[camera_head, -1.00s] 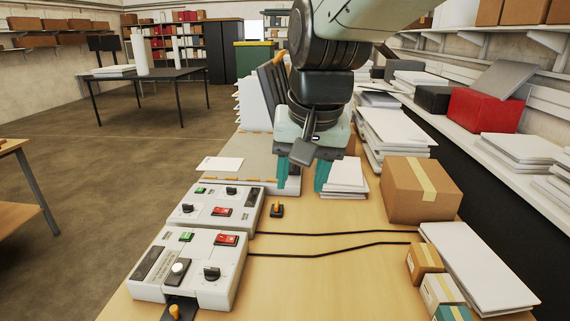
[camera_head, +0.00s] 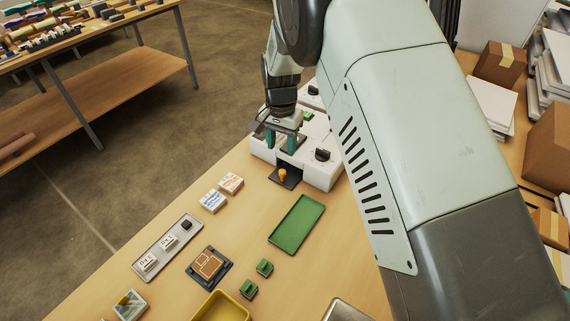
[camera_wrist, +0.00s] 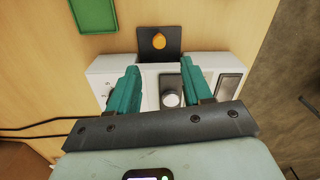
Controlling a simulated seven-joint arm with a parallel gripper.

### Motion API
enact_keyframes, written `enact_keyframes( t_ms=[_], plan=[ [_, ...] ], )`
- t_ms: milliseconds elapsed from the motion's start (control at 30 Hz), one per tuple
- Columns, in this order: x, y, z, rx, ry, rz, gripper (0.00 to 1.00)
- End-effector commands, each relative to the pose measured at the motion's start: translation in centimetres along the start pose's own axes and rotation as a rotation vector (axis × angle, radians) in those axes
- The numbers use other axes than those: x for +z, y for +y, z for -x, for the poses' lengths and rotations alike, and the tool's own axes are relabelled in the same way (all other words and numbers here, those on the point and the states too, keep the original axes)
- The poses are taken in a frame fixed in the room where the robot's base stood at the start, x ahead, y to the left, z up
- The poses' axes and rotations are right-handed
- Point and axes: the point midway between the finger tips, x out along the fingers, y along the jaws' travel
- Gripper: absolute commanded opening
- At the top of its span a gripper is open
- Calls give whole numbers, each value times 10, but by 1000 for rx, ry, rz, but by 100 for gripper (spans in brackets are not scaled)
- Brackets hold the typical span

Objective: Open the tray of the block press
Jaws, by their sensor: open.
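The white block press (camera_head: 323,170) stands near the left edge of the bench. A dark tray plate (camera_head: 290,183) with an orange knob (camera_head: 283,174) projects at its front. In the wrist view, the orange knob (camera_wrist: 159,41) on the dark plate (camera_wrist: 147,53) lies beyond my fingertips, and a round white button (camera_wrist: 170,98) shows between the fingers. My gripper (camera_head: 280,141) is open and empty, pointing down over the press, behind the knob and apart from it. The fingers also show in the wrist view (camera_wrist: 159,68). The far part of the press is hidden by my arm.
In front of the press lie a green tray (camera_head: 297,223), two small cartons (camera_head: 214,201), a grey rack (camera_head: 167,246), a dark fixture (camera_head: 208,265), green blocks (camera_head: 264,267) and a yellow tray (camera_head: 222,308). Bare bench surrounds the knob's front. Cables (camera_wrist: 38,129) run beside the press.

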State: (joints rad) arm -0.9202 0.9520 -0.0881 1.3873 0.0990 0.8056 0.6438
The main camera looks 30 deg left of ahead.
Motion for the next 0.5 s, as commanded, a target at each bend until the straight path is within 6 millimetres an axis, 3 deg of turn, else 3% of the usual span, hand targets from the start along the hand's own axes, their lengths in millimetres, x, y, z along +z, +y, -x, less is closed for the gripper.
enact_keyframes(
  t_ms=[300, 500],
  plan=[
    [0, 2, -60, 2, -3, -1, 50],
    [0, 2, -87, 1, -1, 0, 50]
  ],
)
